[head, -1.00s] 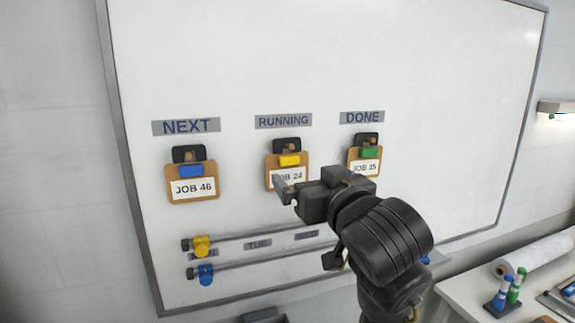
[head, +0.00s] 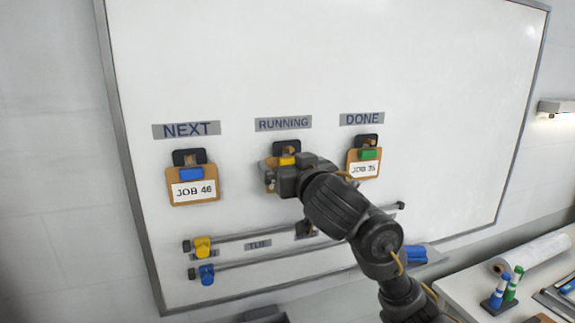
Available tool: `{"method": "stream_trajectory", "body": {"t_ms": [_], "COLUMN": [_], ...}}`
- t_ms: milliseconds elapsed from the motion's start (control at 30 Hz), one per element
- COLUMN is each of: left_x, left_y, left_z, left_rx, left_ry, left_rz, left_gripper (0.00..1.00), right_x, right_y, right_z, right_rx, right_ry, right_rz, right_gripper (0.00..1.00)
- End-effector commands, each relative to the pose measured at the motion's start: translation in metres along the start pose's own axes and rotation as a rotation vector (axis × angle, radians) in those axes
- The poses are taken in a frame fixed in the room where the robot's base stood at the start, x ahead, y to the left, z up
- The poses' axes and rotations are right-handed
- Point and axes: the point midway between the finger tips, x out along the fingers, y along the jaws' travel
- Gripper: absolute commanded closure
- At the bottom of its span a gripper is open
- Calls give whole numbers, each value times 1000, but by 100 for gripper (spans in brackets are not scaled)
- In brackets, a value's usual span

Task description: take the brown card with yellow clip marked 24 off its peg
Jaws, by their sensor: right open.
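The brown card with the yellow clip (head: 287,161) hangs on its peg under the RUNNING label (head: 283,123) in the head view. Most of the card, including its marking, is hidden behind my right gripper; its yellow clip and a bit of its left edge show. My right gripper (head: 272,176) is open, right in front of this card, with a finger near the card's left side. I cannot tell whether it touches the card. My left gripper is not in view.
The JOB 46 card (head: 193,190) with a blue clip hangs left, under NEXT. The JOB 35 card with a green clip (head: 368,155) hangs close on the right, under DONE. Below run two rails with a yellow slider (head: 202,247) and a blue slider (head: 206,274).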

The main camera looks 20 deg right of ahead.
Motion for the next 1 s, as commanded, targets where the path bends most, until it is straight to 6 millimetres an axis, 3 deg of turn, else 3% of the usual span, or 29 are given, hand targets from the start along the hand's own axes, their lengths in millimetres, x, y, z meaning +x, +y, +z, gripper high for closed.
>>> {"method": "stream_trajectory", "body": {"t_ms": [333,567,1000], "left_x": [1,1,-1], "left_y": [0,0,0], "left_z": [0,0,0], "left_rx": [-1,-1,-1], "left_ry": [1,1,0], "left_rz": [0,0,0], "left_gripper": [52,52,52], "right_x": [8,8,9], "right_y": [0,0,-2], "right_z": [1,1,-4], "right_rx": [2,1,2], "right_ry": [-1,-1,0], "right_rz": [0,0,-4], "right_gripper": [1,31,32]}}
